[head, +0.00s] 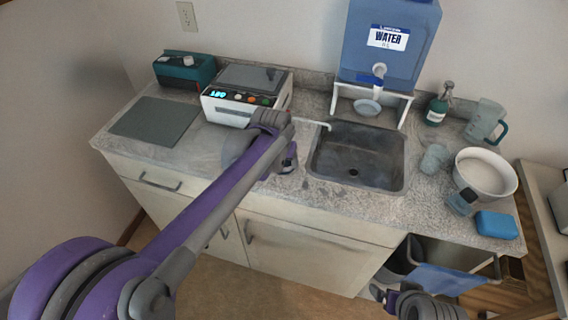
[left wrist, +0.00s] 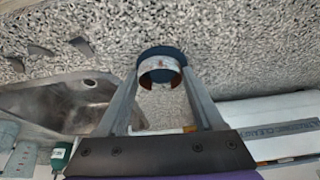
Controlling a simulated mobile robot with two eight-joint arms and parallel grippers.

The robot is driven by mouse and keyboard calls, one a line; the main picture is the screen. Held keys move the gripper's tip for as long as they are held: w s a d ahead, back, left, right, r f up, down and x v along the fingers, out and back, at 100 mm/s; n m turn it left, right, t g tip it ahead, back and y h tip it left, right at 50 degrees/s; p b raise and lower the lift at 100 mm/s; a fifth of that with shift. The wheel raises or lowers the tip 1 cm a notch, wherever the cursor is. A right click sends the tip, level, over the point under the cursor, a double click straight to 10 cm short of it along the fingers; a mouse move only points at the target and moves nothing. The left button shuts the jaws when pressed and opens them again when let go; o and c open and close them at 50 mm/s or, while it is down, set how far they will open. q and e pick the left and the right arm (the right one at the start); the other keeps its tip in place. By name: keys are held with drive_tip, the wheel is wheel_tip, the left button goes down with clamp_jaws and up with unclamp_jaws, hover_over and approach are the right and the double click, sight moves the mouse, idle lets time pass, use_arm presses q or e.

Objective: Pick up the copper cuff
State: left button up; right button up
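The copper cuff (left wrist: 160,70) shows in the left wrist view as a small, worn copper-and-grey ring. A dark blue round piece (left wrist: 163,51) is right behind it, and I cannot tell whether it is a stand. My left gripper (left wrist: 160,82) is open, with its two fingers on either side of the cuff near the tips. Contact is not clear.
The speckled counter (head: 245,190) holds a sink (head: 355,175) just right of my left gripper. A white device with a display (head: 235,108) stands behind it. A grey mat (head: 150,120) lies left. A white bowl (head: 487,173), a pitcher (head: 485,120) and a blue sponge (head: 497,225) are at right.

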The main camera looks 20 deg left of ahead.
use_arm(q)
drive_tip(key=c, duration=0.8)
drive_tip(key=shift+r, duration=0.1)
